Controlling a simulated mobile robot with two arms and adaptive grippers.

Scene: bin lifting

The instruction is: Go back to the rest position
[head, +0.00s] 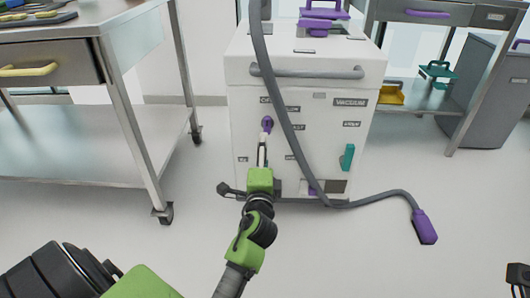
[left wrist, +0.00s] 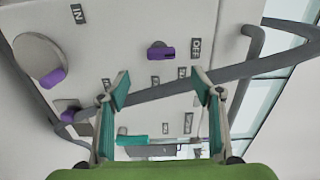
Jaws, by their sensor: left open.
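My left arm, green and dark grey, reaches up from the bottom of the head view. Its left gripper (head: 262,152) is in front of the white vacuum machine (head: 310,95), just below a purple knob (head: 267,124) on the front panel. In the left wrist view the left gripper (left wrist: 163,92) is open, its two teal finger pads wide apart with nothing gripped between them. A purple switch (left wrist: 161,52) on the panel shows beyond the fingertips.
A grey hose (head: 285,110) hangs across the machine's front, beside the left gripper, and runs along the floor to a purple nozzle (head: 425,227). A steel cart (head: 120,110) stands left; another bench (head: 430,97) and a grey bin (head: 492,90) stand right. Foreground floor is mostly clear.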

